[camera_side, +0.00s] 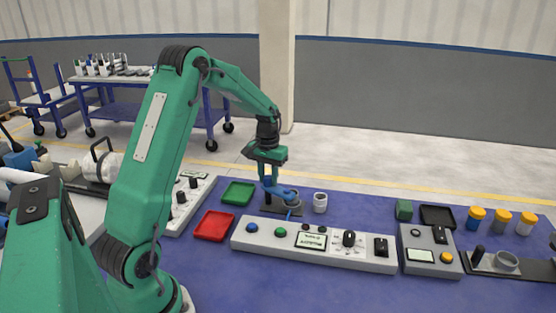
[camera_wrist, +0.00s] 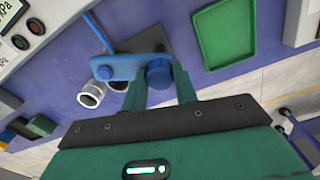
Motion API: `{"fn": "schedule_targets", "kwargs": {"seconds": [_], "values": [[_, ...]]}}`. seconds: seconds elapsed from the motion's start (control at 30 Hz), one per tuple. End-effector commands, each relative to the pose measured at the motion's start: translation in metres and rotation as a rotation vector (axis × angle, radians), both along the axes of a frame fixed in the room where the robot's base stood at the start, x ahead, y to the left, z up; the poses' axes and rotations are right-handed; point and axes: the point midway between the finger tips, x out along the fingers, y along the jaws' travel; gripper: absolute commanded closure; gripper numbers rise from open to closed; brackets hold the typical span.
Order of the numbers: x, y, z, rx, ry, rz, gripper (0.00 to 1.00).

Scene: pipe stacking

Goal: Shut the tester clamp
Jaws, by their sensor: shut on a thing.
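The tester clamp is a blue arm (camera_wrist: 116,67) with a round blue knob (camera_wrist: 158,72) at one end, over a dark base plate (camera_wrist: 150,40). In the side view the blue clamp arm (camera_side: 283,192) lies above a grey round seat (camera_side: 291,200) on the plate. My gripper (camera_side: 269,183) points down at the clamp. In the wrist view the green fingers (camera_wrist: 160,88) stand on either side of the knob, shut on it. The fingertips partly hide the knob. Whether the arm presses on anything under it cannot be told.
A grey pipe piece (camera_side: 320,202) stands right of the clamp. A green tray (camera_side: 238,193) and a red tray (camera_side: 213,226) lie left. A long control panel (camera_side: 313,243) stands in front. Yellow-capped jars (camera_side: 500,222) stand far right. Blue table behind the pipe piece is clear.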

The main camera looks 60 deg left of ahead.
Motion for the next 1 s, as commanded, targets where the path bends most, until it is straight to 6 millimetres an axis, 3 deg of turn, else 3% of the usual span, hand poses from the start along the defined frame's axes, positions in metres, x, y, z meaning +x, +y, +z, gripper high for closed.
{"fn": "schedule_targets", "kwargs": {"seconds": [0.5, 1.0], "values": [[0.0001, -0.0001, 0.0015, 0.0, 0.0, 0.379, 1.0], [0.0001, 0.0, 0.0016, 0.001, -0.001, 0.443, 1.0]]}}
